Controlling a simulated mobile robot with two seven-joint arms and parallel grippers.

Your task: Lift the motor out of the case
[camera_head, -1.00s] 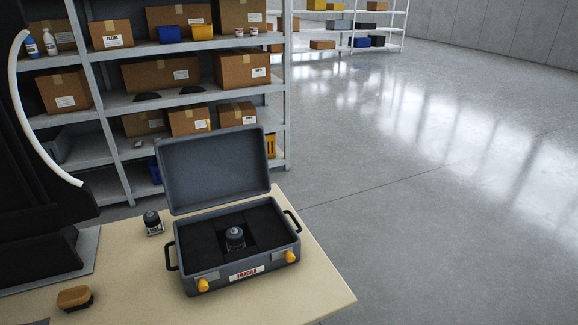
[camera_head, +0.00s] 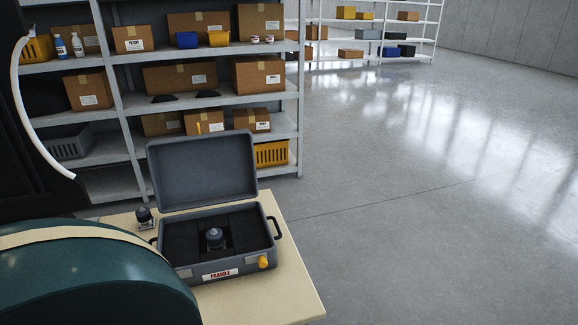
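A grey case (camera_head: 254,252) stands open on a light tabletop, with its lid (camera_head: 203,173) tilted up at the back. The motor (camera_head: 215,239), small and dark grey with a rounded top, sits upright in a cutout in the black foam inside the case. A red and white FRAGILE label is on the case front. The front left of the case is partly hidden by a large dark teal rounded shape with a beige band. Neither of my grippers can be made out in the view.
A small dark bottle-like item (camera_head: 145,217) stands on the table (camera_head: 292,291) left of the case. The teal shape (camera_head: 95,280) covers the table's left part. Shelves (camera_head: 290,125) with boxes and bins stand behind. Open floor (camera_head: 400,200) lies to the right.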

